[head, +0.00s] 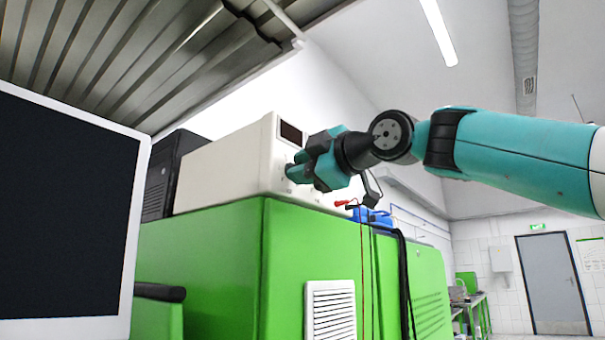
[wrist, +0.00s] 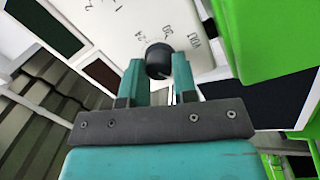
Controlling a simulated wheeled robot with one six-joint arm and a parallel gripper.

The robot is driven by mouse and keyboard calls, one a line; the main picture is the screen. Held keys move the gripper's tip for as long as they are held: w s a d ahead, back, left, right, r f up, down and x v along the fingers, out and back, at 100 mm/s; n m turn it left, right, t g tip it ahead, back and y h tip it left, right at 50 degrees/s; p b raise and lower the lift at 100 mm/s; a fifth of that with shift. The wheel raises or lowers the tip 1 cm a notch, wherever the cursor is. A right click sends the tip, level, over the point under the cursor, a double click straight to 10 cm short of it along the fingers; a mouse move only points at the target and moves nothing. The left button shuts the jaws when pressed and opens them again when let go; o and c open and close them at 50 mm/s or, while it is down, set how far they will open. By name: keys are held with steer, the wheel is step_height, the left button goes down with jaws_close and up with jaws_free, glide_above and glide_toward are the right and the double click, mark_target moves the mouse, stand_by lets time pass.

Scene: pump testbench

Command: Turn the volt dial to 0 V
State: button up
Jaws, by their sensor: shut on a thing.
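The volt dial is a round black knob (wrist: 158,60) on the white front panel of a power supply. In the wrist view it sits between the two teal fingers of my gripper (wrist: 159,78), with the printed word VOLT beside it. The fingers are closed on its sides. In the head view my gripper (head: 290,173) is against the front of the white power supply (head: 222,172) and hides the dial. I cannot read the dial's setting. A dark display window (head: 290,132) is above my gripper in the head view and looks blank.
The power supply stands on a green cabinet (head: 215,265) with a vent grille. Red and black leads (head: 362,255) hang in front of the cabinet, below my gripper. A monitor (head: 65,210) fills the left side. A black box (head: 160,175) stands behind the supply.

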steer(key=shift+n+b, duration=0.35)
steer(key=shift+n, duration=0.85)
steer(key=o, duration=0.9)
steer(key=shift+f, duration=0.1)
steer(key=b+v, duration=0.4)
steer(key=v, duration=1.3)
steer(key=shift+d+f+b, duration=0.2)
steer(key=shift+d+b, duration=0.05)
steer(key=shift+b, duration=0.15)
